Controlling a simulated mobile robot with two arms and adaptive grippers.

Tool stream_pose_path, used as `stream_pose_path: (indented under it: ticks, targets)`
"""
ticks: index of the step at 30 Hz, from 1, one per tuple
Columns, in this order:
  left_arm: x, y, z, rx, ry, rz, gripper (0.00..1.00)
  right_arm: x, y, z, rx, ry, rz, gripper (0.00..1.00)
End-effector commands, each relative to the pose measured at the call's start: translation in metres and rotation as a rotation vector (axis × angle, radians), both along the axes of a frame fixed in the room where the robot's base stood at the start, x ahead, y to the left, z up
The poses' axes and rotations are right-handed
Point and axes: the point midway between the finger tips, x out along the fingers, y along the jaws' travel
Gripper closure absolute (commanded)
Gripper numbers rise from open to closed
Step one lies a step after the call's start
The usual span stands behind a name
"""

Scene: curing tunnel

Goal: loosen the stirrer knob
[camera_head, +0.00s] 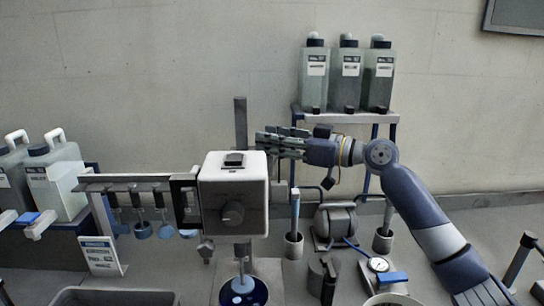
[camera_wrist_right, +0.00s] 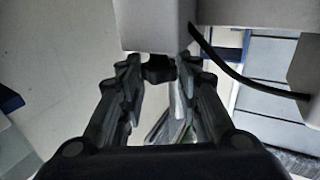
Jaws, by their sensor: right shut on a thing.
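The stirrer is a white box-shaped head (camera_head: 234,165) with a dark grey front and a round dark dial (camera_head: 233,214), mounted on an upright post. My right gripper (camera_head: 268,143) reaches in from the right, behind the head's top right edge, and its fingertips are partly hidden there. In the right wrist view, a small dark knob (camera_wrist_right: 158,68) sticks out from the pale stirrer head (camera_wrist_right: 155,25). The right gripper's fingers (camera_wrist_right: 158,80) close on the knob from both sides. My left gripper is not in view.
A blue pot (camera_head: 262,292) stands below the stirrer. A rack with hanging paddles (camera_head: 143,229) is at its left. A shelf (camera_head: 345,117) with bottles stands behind my right arm. A dark cable (camera_wrist_right: 225,70) runs close to the right finger in the wrist view.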

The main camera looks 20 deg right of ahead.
Motion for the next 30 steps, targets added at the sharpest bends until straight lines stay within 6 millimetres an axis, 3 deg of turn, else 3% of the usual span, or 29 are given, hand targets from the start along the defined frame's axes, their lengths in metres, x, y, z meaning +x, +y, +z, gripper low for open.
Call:
stream_pose_path:
  ticks: [3, 9, 30]
  targets:
    - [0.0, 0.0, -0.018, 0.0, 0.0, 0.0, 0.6, 0.002, -0.002, -0.002, 0.006, -0.003, 0.063, 0.93]
    - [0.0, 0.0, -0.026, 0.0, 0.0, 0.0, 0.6, 0.005, -0.003, 0.001, 0.008, -0.001, 0.189, 0.93]
    - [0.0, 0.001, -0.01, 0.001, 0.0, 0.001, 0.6, 0.011, -0.005, 0.003, 0.005, 0.002, 0.496, 0.93]
